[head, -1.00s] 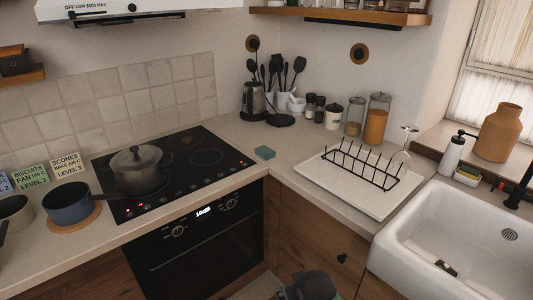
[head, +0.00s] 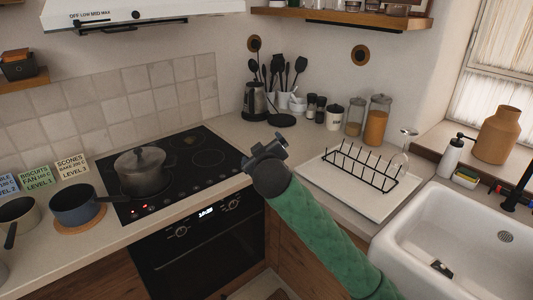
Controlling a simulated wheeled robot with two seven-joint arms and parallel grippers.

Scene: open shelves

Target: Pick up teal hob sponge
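The teal sponge does not show now. My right gripper (head: 265,149) covers the patch of counter beside the hob's right corner where it lay. The gripper is dark grey, at the end of my green-sleeved arm, which comes up from the lower right. I cannot tell how far apart its fingers are, whether it touches the sponge, or how high it is over the counter. My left gripper is not in view. The black hob (head: 200,178) is just left of the gripper.
A grey pot (head: 141,176) stands on the hob, and a blue saucepan (head: 74,207) sits left of it. A black dish rack (head: 358,168) on a white board is right of the gripper. A utensil holder and kettle (head: 257,101) stand behind. The white sink (head: 455,235) is at right.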

